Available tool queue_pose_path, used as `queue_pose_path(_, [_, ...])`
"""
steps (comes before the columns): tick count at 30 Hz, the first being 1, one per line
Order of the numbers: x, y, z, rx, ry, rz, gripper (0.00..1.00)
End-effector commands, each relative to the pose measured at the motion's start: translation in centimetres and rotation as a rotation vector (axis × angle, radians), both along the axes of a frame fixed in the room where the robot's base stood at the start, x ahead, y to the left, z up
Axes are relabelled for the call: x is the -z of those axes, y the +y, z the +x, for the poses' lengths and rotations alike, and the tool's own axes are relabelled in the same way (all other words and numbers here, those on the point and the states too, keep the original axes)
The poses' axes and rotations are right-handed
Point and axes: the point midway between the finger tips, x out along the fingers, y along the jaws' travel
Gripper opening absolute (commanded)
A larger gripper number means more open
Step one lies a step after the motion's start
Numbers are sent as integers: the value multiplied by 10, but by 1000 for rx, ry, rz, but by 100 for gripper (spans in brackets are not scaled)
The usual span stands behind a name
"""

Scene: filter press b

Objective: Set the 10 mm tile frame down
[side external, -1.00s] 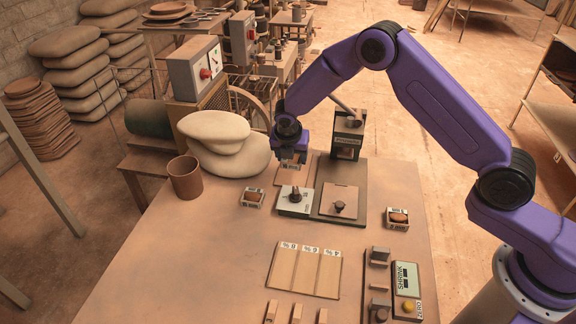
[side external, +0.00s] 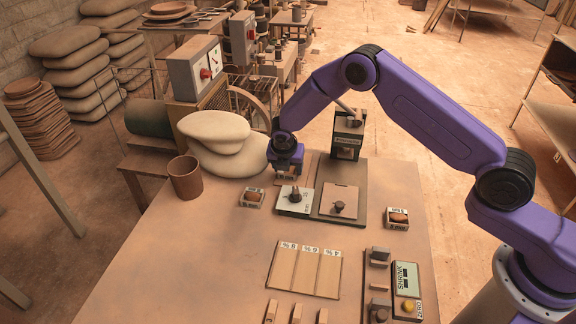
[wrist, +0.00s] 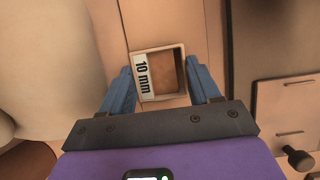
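The 10 mm tile frame (wrist: 160,73) is a small tan square frame with an open middle and a white "10 mm" label on its left side in the wrist view. My gripper (wrist: 163,84) has its blue fingers against the frame's two opposite sides, with no clear gap. In the side external view my gripper (side external: 286,172) points down at the back of the bench, beside the pale stacked sacks. There the frame is mostly hidden by my gripper. Whether it touches the surface below cannot be told.
Pale sacks (side external: 222,150) and a brown cup (side external: 185,177) stand to the left. A white block with a dark knob (side external: 295,201) and a dark-based press (side external: 347,139) are close by. The bench's left front is clear.

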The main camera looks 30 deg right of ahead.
Motion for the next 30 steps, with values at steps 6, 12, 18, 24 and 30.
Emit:
queue_pose_path(6, [0,0,0,0,0,0,87])
queue_pose_path(12, [-2,0,0,1,0,0,87])
queue_pose_path(18, [-21,6,-4,-1,-2,2,87])
queue_pose_path(24, [-57,16,-15,-2,-3,2,87])
queue_pose_path(30, [-90,26,-25,-2,-3,2,87])
